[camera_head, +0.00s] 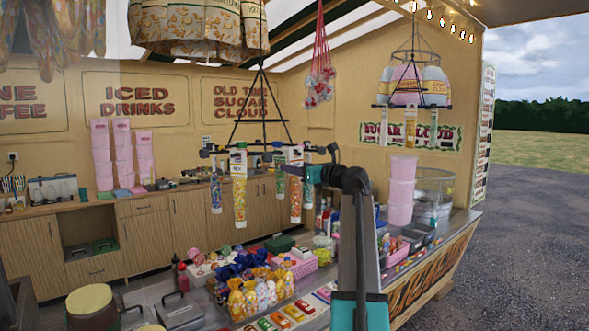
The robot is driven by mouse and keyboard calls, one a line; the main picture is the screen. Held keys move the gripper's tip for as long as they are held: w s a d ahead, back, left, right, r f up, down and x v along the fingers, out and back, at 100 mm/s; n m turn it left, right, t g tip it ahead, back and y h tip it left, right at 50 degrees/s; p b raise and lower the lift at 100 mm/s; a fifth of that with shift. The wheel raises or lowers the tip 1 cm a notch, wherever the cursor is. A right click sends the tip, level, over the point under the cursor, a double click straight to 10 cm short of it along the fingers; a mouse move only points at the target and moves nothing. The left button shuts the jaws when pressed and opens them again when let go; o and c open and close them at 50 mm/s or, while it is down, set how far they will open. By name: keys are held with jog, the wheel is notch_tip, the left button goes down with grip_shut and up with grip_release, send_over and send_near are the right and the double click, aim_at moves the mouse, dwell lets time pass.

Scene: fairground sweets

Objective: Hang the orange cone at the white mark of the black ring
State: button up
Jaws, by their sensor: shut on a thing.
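The black ring (262,143) hangs from thin black rods at mid-picture, above the counter. Several clear cones of sweets hang around it, among them a yellow-orange one (239,200) at the front and a blue-green one (216,194) at the left. My gripper (304,174), with teal fingers, is at the ring's right side, below rim height. It is shut on what looks like the orange cone (296,203), which is upright with its tip down. The gripper partly covers this cone's upper part. I cannot make out the white mark.
A second hanging ring (412,106) with cones and pink bags is at the right. Stacked pink tubs (401,190) stand on the counter behind my arm. Wrapped sweets (262,292) crowd the counter below. A red net bag (320,75) hangs right of the ring's rods.

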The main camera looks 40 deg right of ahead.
jog(key=shift+w, duration=0.7)
jog(key=shift+f+p, duration=0.4)
dwell(0.6)
jog(key=o, duration=1)
jog(key=shift+o, duration=0.2)
jog(key=shift+s, duration=0.2)
jog(key=s+p, duration=0.3)
jog(key=s, duration=0.6)
jog(key=shift+s+a, duration=0.3)
jog(key=shift+s, duration=0.05)
